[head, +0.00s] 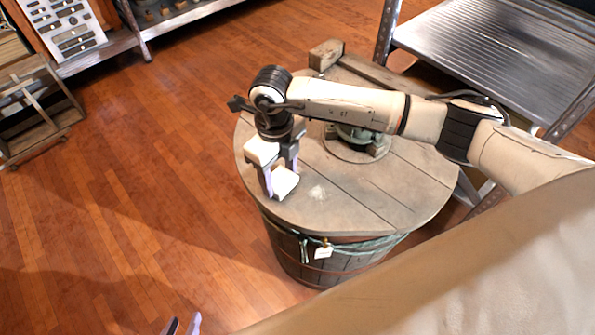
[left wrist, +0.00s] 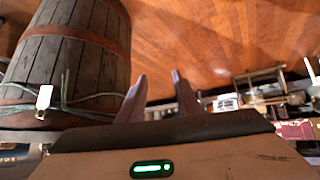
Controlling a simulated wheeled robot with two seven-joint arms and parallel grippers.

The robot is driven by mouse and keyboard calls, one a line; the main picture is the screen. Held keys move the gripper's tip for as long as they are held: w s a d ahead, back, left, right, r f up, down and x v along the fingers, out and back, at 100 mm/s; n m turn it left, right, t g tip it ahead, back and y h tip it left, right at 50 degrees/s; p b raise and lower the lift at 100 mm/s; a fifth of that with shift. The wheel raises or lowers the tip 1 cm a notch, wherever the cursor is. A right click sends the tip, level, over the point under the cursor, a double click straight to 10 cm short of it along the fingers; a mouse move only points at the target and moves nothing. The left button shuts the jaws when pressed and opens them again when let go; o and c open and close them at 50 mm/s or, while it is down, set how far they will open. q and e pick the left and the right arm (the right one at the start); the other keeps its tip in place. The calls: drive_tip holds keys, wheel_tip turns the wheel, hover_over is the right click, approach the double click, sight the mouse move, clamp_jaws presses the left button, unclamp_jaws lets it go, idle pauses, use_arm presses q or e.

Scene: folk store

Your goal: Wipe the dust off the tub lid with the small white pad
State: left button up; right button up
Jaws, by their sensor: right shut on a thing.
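The round wooden tub lid (head: 395,195) covers a slatted tub (head: 300,262); the tub also shows in the left wrist view (left wrist: 72,50). A pale dust patch (head: 318,192) lies on the lid near its front left. My right gripper (head: 279,184) points down over the lid's left part, shut on the small white pad (head: 286,183). The pad is at the lid's surface, just left of the dust; I cannot tell whether it touches. My left gripper (head: 182,326) is at the bottom edge, away from the tub. Its fingers stand apart and empty in the left wrist view (left wrist: 160,88).
A green metal fitting (head: 358,140) stands on the lid behind my right arm, with a wooden beam (head: 370,72) at the back. A metal shelf (head: 490,60) is at back right. A wooden crate (head: 35,110) is at far left. The floor left of the tub is clear.

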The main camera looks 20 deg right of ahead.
sight(279, 179)
wheel_tip(279, 179, up, 3)
drive_tip(key=shift+a+r+p, duration=0.1)
drive_tip(key=shift+r+p, duration=0.05)
drive_tip(key=shift+p, duration=0.8)
wheel_tip(279, 179, up, 2)
drive_tip(key=shift+r+p, duration=0.15)
drive_tip(key=shift+p, duration=0.55)
drive_tip(key=shift+r+p, duration=0.75)
drive_tip(key=shift+r, duration=0.5)
